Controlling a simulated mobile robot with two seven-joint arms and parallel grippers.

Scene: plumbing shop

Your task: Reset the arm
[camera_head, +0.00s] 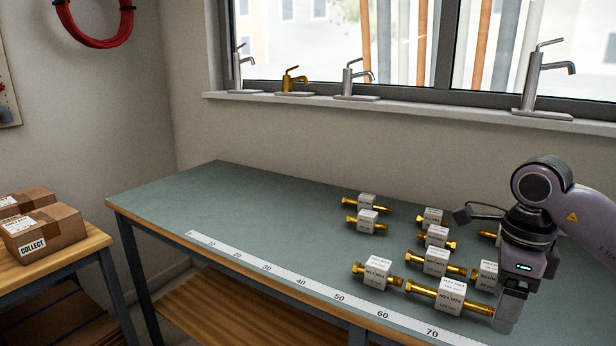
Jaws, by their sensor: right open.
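My right gripper (508,314) hangs down at the right side of the green bench. Its arm comes in from the right edge. The gripper is open, and I see nothing held in it. Its tips are close to the right end of a labelled brass fitting (450,296); I cannot tell whether they touch. The gripper and wrist partly hide other fittings behind them, including one labelled fitting (486,275). My left gripper is not in view.
Several brass fittings with white label blocks, such as this one (376,272), lie on the bench's right half. The green bench top (230,200) is clear on its left. A ruler strip (300,283) runs along the front edge. Boxes (45,232) sit on a side table.

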